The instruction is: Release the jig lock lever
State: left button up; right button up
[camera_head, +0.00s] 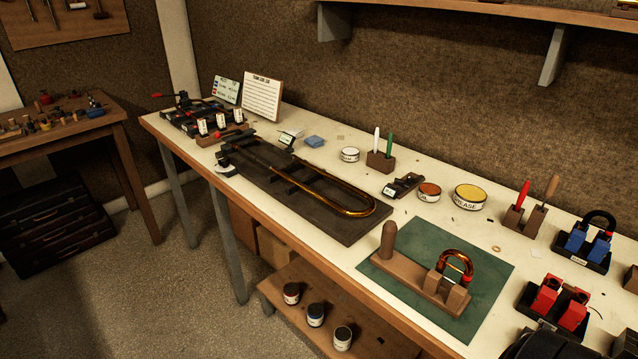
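A dark jig board (352,228) lies on the bench left of centre, with a brass U-shaped slide (345,211) resting along it. Small dark blocks hold the slide. A black and silver clamp-like part (226,168) sits at the board's left end. A black fixture at the bench's far left end carries a lever with a red tip (158,95), pointing left. I cannot tell for sure which part is the jig lock lever, or its state.
A wooden stand (405,275) with a copper-coloured U-shaped tube (457,257) stands on a green mat (490,258). Tins, including a yellow-topped one (469,196), tool holders and red blocks (557,298) line the bench. A dark curved shape fills the lower right corner. Paint jars (315,315) stand on the lower shelf.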

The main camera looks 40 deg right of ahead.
aim_at(217, 134)
jog(key=z, duration=0.25)
jog(key=i+j+z, duration=0.15)
jog(key=i+z, duration=0.15)
jog(key=z, duration=0.15)
jog(key=i+j+z, duration=0.25)
jog(key=z, duration=0.2)
jog(key=i+j+z, duration=0.1)
jog(key=i+j, duration=0.35)
jog(key=j, duration=0.2)
jog(key=i+j+z, duration=0.15)
jog(key=j, duration=0.2)
jog(key=i+j, duration=0.25)
jog(key=i+j+z, duration=0.15)
jog(key=j, duration=0.3)
jog(key=i+j, duration=0.2)
jog(key=j, duration=0.2)
jog(key=i+j, duration=0.2)
jog(key=j, duration=0.15)
jog(key=i+j, duration=0.15)
jog(key=j, duration=0.2)
